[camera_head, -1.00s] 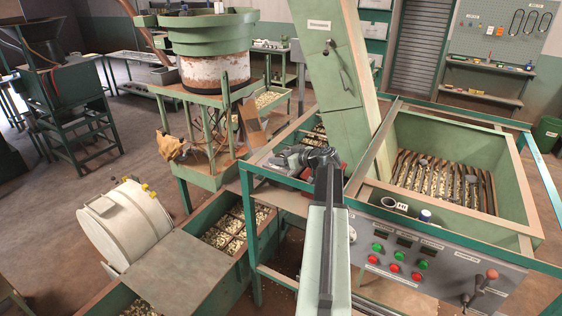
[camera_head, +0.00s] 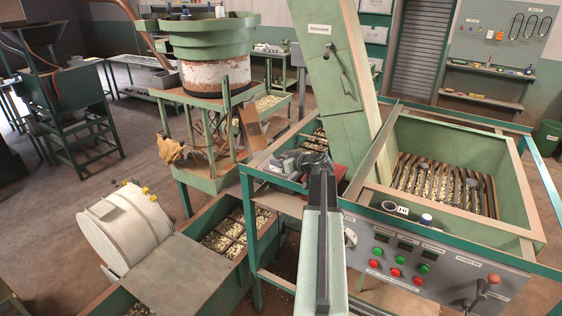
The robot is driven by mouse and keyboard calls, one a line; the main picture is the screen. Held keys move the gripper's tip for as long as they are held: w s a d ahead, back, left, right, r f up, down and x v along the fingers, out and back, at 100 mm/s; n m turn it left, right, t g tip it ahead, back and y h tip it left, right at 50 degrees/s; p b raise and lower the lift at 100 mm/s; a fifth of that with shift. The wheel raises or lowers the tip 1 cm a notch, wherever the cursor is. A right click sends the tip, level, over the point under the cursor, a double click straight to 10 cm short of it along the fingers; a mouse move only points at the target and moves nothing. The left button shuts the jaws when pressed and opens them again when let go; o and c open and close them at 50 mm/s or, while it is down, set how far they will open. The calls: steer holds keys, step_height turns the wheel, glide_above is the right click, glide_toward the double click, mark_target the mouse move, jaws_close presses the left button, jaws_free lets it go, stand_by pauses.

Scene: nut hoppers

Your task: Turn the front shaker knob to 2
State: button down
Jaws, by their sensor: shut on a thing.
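The control panel (camera_head: 435,258) is grey and slopes along the front of the green hopper frame. A pale round knob (camera_head: 350,237) shows at its left end, close beside my arm; I cannot read its setting. A dark lever with a reddish ball (camera_head: 480,288) is at the panel's right end. My pale green arm reaches up from the bottom edge, with its dark joint near the middle of the head view. My gripper's jaws cannot be made out. The arm hides the area just left of the pale knob.
Green buttons (camera_head: 378,252) and red buttons (camera_head: 396,273) line the panel below small dark displays. The green hopper (camera_head: 455,150) and a tall green chute (camera_head: 343,105) stand behind. Nut bins (camera_head: 230,232) and a white drum (camera_head: 127,228) are at the left.

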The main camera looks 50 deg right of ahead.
steer(key=m+g+h, duration=0.1)
steer(key=m+h, duration=0.2)
steer(key=m+g+h, duration=0.1)
steer(key=m+h, duration=0.2)
steer(key=shift+a+g+h, duration=0.1)
steer(key=shift+g+h, duration=0.3)
steer(key=m+g+h, duration=0.2)
steer(key=m, duration=0.1)
steer(key=m+g+h, duration=0.2)
steer(key=g, duration=0.1)
steer(key=shift+w+m, duration=0.15)
steer(key=shift+m, duration=0.25)
steer(key=m+g, duration=0.6)
steer(key=g, duration=0.1)
steer(key=shift+h, duration=0.3)
steer(key=m+g, duration=0.3)
steer(key=shift+g+y, duration=0.3)
steer(key=shift+y, duration=0.1)
steer(key=shift+s+f+m+g+y, duration=0.15)
steer(key=shift+m+g+y, duration=0.25)
steer(key=shift+m+g, duration=0.4)
steer(key=shift+s, duration=0.15)
steer(key=c, duration=0.9)
jaws_free()
steer(key=shift+c, duration=0.2)
